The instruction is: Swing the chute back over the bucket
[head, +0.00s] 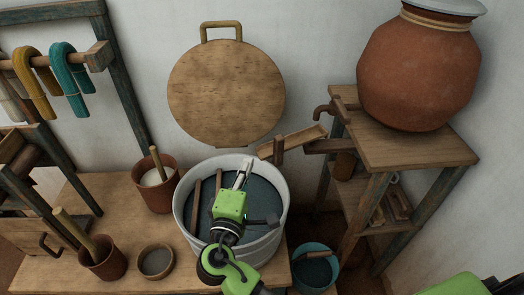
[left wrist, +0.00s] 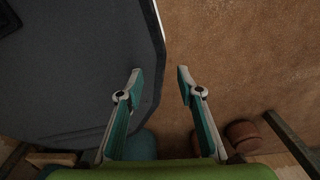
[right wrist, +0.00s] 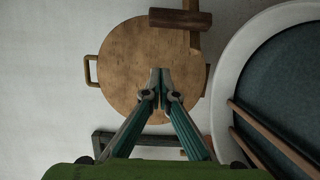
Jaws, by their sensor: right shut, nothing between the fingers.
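The wooden chute (head: 300,139) is a short trough near the wall, between the grey-white tub (head: 281,212) and the pot stand. Its left end, with an upright peg (head: 279,150), is near the tub's back right rim. Its right end points up toward the wooden spout and stand. A wooden peg (right wrist: 180,18) shows at the top of the right wrist view. My right gripper (head: 243,172) is above the tub, shut and empty, apart from the chute. My left gripper (left wrist: 159,78) is open and empty above a brown floor; it is not visible in the head view.
A small blue bucket (head: 333,262) stands low, right of the tub. A large clay pot (head: 420,70) sits on a wooden stand (head: 440,152). A round wooden board (head: 226,92) is by the wall. Clay pots (head: 157,196) stand left of the tub.

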